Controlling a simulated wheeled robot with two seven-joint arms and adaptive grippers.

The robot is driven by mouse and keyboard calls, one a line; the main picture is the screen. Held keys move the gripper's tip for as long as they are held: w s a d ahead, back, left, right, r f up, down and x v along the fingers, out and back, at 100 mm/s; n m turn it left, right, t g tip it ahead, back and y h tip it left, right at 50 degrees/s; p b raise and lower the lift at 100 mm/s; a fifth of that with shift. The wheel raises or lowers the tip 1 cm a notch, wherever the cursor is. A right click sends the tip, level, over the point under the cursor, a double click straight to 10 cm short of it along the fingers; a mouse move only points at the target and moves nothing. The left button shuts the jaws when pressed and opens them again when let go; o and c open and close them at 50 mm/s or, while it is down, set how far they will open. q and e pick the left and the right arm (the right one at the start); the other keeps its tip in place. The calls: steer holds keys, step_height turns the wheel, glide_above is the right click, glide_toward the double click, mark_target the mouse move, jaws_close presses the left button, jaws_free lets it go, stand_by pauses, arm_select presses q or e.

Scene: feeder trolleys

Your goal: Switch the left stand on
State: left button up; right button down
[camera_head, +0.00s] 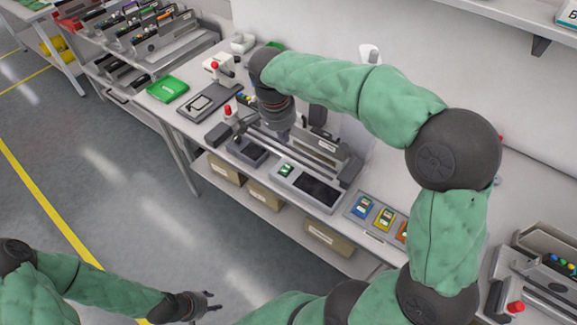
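A grey test stand (325,149) stands on the bench in the middle, with a red button (227,110) at its left end. A flat panel (306,187) with a dark screen and a small green display lies in front of it. Another stand (545,275) with a red knob shows at the lower right edge. My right gripper (284,137) points down over the middle stand; its fingers are small and dark, and I cannot tell whether they touch anything. My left gripper (211,301) is open and empty over the floor at the lower left, away from the bench.
A green tray (167,89) and a dark flat tray (208,102) lie on the bench at the left. A tray of coloured cards (378,216) lies right of the panel. Cardboard boxes (264,195) sit on the shelf below. A loaded trolley rack (140,35) stands at the back left.

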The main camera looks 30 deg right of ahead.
mark_target(289, 166)
steer(key=shift+r, duration=0.1)
steer(key=f+b, duration=0.1)
steer(key=f, duration=0.3)
steer(key=d+f+b, duration=0.1)
steer(key=f+b, duration=0.1)
steer(key=f, duration=0.3)
steer(key=w+d+f+b, duration=0.1)
steer(key=f+b, duration=0.1)
steer(key=f, duration=0.3)
steer(key=shift+d, duration=0.15)
